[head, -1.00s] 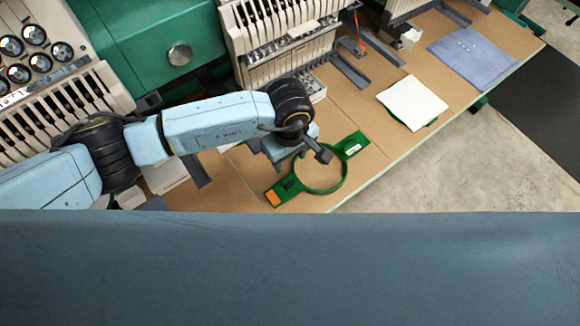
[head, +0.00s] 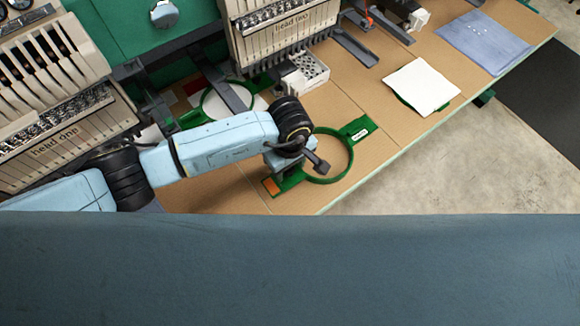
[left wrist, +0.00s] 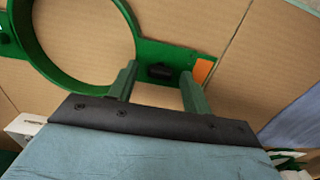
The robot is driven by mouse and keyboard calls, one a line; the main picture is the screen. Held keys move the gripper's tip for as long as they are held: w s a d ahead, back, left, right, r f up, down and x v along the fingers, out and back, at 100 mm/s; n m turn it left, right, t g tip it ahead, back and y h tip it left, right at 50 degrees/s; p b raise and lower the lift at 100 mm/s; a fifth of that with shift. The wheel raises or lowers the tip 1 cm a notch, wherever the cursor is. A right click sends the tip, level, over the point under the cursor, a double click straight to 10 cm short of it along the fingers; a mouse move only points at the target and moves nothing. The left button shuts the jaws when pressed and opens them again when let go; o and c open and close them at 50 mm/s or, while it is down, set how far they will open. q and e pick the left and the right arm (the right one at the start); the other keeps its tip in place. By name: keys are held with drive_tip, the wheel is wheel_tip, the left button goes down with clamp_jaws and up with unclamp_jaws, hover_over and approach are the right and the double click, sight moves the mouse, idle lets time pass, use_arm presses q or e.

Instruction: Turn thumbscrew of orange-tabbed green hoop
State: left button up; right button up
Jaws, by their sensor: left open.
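The green hoop (head: 351,160) lies on the tan tabletop, with an orange tab (head: 270,187) at its lower left end and a white label at its upper right end. My left gripper (head: 284,178) is low over the orange-tab end and hides part of it in the head view. In the left wrist view the hoop ring (left wrist: 60,78) is at upper left and the orange tab (left wrist: 204,71) is right of the fingers. The dark thumbscrew (left wrist: 160,71) shows between the open fingertips (left wrist: 158,70). I cannot tell whether they touch it. My right gripper is out of view.
Embroidery machine heads (head: 285,32) stand behind. Another green hoop (head: 203,100) lies at the left machine side, near a white perforated block (head: 306,73). A white sheet (head: 420,84) and blue cloth (head: 484,42) lie right. The table's front edge runs close to the hoop.

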use_arm(q)
drive_tip(key=c, duration=1)
